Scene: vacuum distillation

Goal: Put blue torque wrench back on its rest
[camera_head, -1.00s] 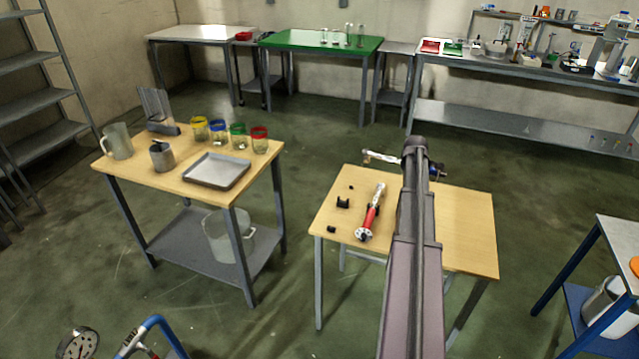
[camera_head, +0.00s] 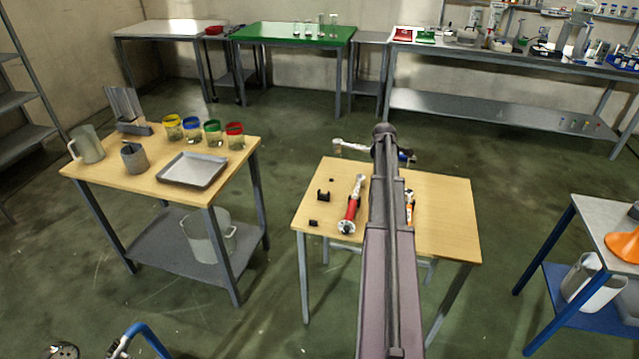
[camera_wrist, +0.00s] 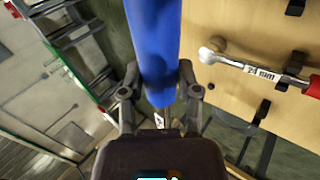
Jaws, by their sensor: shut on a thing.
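My gripper (camera_wrist: 159,88) is shut on the blue handle of the torque wrench (camera_wrist: 153,38) in the wrist view. In the head view the blue torque wrench (camera_head: 352,148) is held crosswise near the far edge of the small wooden table (camera_head: 447,215), its silver head left and blue end right of my arm. My arm hides its middle and the gripper. Black rest pieces (camera_head: 323,196) stand on the table's left part. A red torque wrench (camera_head: 352,205) lies beside them; the wrist view shows it (camera_wrist: 290,78) marked 24 mm.
An orange-handled tool (camera_head: 410,205) lies partly hidden behind my arm. The table's right part is clear. A second wooden table (camera_head: 105,178) with jars and a tray stands left. A blue-framed table (camera_head: 590,220) with an orange funnel (camera_head: 625,246) stands right.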

